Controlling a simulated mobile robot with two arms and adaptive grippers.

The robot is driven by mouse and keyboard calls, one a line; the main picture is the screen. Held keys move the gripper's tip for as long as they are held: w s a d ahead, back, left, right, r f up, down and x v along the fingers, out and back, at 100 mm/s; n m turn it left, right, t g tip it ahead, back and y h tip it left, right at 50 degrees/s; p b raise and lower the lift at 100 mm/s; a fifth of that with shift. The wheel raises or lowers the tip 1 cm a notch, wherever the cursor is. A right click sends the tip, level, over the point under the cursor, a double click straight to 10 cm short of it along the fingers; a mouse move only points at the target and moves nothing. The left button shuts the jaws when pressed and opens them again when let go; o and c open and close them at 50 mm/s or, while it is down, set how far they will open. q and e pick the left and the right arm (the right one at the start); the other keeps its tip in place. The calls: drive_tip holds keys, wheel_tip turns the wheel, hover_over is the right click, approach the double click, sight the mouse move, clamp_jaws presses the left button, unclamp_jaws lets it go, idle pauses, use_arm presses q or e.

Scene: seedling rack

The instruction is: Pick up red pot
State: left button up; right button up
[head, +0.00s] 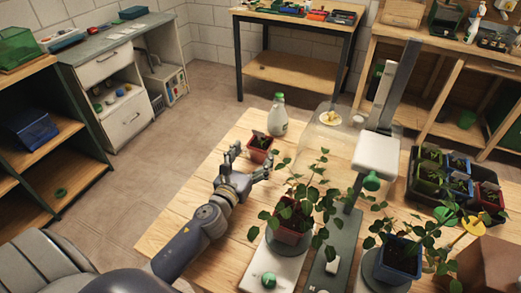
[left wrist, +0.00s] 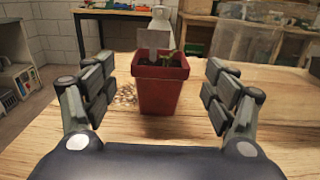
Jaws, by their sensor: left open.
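A small red pot (head: 259,149) with dark soil and a small green seedling stands upright on the wooden table, near its far left edge. In the left wrist view the red pot (left wrist: 161,86) is centred between the fingers, with a gap on each side. My left gripper (head: 246,163) is open and empty, just in front of the pot. Its fingers also show in the left wrist view (left wrist: 160,95). Another reddish pot (head: 291,222) with a tall leafy plant stands on a white base to the right. My right gripper is not in view.
A white bottle with a green cap (head: 278,117) stands just behind the red pot. A clear dome (head: 327,140), a grey-and-white stand (head: 376,155), a blue pot (head: 400,258) and a black tray of pots (head: 430,193) occupy the right. Bare wooden tabletop (head: 190,215) lies at left.

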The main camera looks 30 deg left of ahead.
sight(264, 138)
use_arm(q)
drive_tip(key=w, duration=0.5)
drive_tip(key=shift+w+a+p, duration=0.2)
drive_tip(key=shift+w+p, duration=0.1)
drive_tip(key=c, duration=1.2)
